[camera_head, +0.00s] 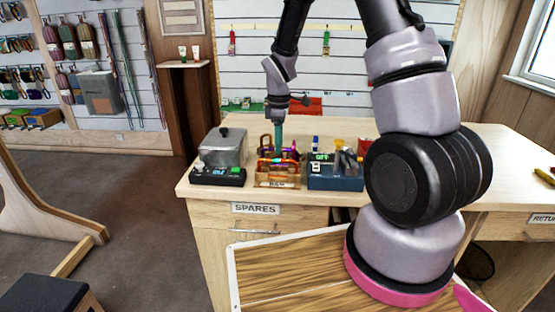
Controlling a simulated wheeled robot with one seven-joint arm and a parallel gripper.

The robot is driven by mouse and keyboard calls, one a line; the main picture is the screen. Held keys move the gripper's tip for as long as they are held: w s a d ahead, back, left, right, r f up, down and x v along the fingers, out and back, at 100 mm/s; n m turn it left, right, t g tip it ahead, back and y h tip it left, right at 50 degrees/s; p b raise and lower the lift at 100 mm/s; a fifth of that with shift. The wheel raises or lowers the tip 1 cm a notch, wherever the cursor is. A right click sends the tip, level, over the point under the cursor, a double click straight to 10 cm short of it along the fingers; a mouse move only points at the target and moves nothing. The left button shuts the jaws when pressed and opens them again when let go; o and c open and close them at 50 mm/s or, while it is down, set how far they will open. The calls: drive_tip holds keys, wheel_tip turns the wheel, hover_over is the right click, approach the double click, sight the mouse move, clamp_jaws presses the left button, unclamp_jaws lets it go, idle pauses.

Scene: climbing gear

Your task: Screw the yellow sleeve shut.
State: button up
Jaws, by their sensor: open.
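My gripper (279,136) points down over the counter at the small wooden box of colourful carabiners (277,183). It is open; its fingertips are small and partly lost among the gear behind the box. Purple, orange and red pieces show in and above the box. I cannot pick out a yellow sleeve for certain or tell whether it is shut. A small yellow item (339,143) shows to the right, above the blue bin. I cannot tell whether the gripper touches anything.
A grey lidded metal container (222,147) and a black device with a display (217,176) stand left of the box. A blue bin (336,183) with tools stands right. My arm hides part of the counter (510,160). Its far right is mostly clear.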

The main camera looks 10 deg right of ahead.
drive_tip(key=shift+w+d, duration=0.25)
drive_tip(key=shift+w, duration=0.55)
drive_tip(key=shift+f, duration=1.4)
drive_tip(key=shift+s+a, duration=0.2)
drive_tip(key=shift+s, duration=0.35)
drive_tip(key=shift+s+a, duration=0.15)
drive_tip(key=shift+s, duration=0.35)
drive_tip(key=shift+w+d+r, duration=0.1)
drive_tip(key=shift+w+r, duration=0.1)
drive_tip(key=shift+r, duration=0.5)
drive_tip(key=shift+w+d+r, duration=0.1)
drive_tip(key=shift+w+r, duration=0.05)
drive_tip(key=shift+r, duration=0.55)
drive_tip(key=shift+w+d, duration=0.25)
drive_tip(key=shift+w, duration=0.45)
